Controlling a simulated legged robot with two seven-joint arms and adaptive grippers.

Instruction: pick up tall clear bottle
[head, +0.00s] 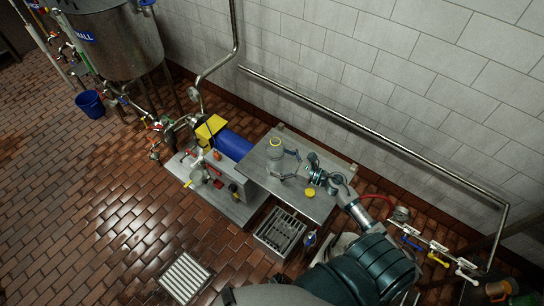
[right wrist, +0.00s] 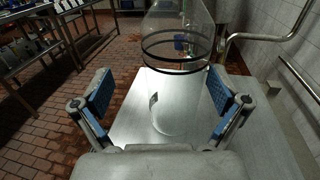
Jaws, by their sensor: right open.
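The tall clear bottle (head: 275,152) stands on the metal table, with a yellow ring at its top in the head view. In the right wrist view the see-through bottle (right wrist: 178,22) shows at top centre with dark bands around it; its lower outline is faint. My right gripper (head: 280,166) is open beside the bottle, low over the table. In the wrist view its two blue-padded fingers (right wrist: 163,98) are spread to either side of the bottle's faint lower part. I cannot tell whether either finger touches it. My left gripper is not in view.
The metal table (head: 318,208) carries a small yellow cap (head: 310,192) near its front edge. A blue motor unit (head: 232,146) stands left of the table. A tiled wall and pipe (head: 340,122) run behind. Valves (head: 438,260) are at right.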

